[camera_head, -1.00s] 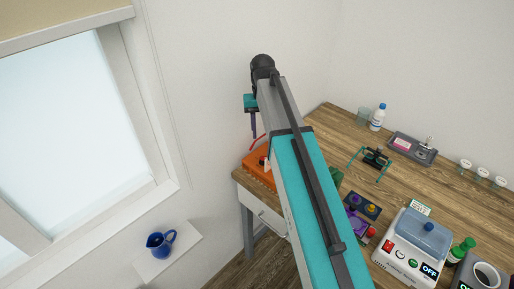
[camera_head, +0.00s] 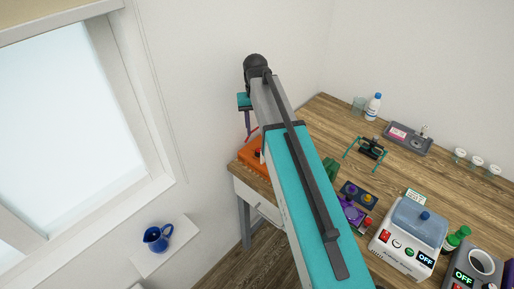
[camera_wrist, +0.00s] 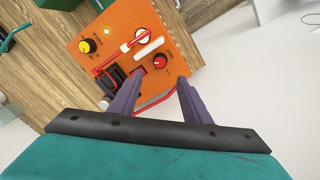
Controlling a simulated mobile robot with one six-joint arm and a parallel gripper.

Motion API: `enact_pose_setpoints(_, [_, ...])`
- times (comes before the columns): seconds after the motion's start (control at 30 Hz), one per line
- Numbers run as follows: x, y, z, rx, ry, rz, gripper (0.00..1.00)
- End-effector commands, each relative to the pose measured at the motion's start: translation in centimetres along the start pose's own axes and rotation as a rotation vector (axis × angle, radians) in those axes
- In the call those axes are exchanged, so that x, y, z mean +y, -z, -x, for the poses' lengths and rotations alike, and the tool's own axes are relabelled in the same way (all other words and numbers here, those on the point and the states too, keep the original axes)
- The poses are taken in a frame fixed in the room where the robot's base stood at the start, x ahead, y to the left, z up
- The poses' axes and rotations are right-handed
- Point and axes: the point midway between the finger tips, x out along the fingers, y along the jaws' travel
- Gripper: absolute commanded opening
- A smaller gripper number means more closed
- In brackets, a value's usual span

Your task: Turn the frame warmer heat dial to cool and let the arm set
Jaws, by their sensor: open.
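An orange box (camera_head: 251,154) stands at the left end of the wooden table, partly hidden behind my arm. In the wrist view the orange box (camera_wrist: 180,25) shows a yellow dial (camera_wrist: 88,46), a red dial (camera_wrist: 160,60) and a white round part. I take it for the frame warmer; its lettering is too small to read, so I cannot tell which dial sets heat. My gripper (camera_wrist: 161,78) is open, its two purple fingers parted over the box's near edge by the red dial. I cannot tell whether they touch it. My gripper (camera_head: 247,124) hangs above the box in the head view.
A red bent bar crosses the box beside my fingers. A white machine (camera_head: 400,250) and a grey device (camera_head: 462,262) showing OFF stand at the right. A glasses stand (camera_head: 371,148), a tray (camera_head: 424,148) and bottle (camera_head: 373,107) stand farther back. A blue jug (camera_head: 157,238) is left.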

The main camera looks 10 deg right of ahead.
Motion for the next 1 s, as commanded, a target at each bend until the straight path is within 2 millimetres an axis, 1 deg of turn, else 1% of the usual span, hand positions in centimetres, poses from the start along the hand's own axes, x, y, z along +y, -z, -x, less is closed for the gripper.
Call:
enact_pose_setpoints(0.03, [0.0,-0.1,-0.8,-0.002,0.0,0.0,0.44])
enact_pose_setpoints(0.2, [0.0,-0.1,-3.3,-0.001,0.0,0.0,0.44])
enact_pose_setpoints(0.6, [-0.1,0.0,-7.7,0.0,0.0,0.001,0.44])
enact_pose_setpoints(0.8, [-0.1,0.0,-9.5,0.0,0.0,0.001,0.44])
enact_pose_setpoints(1.0, [-0.1,0.0,-10.4,0.0,0.0,0.002,0.44])
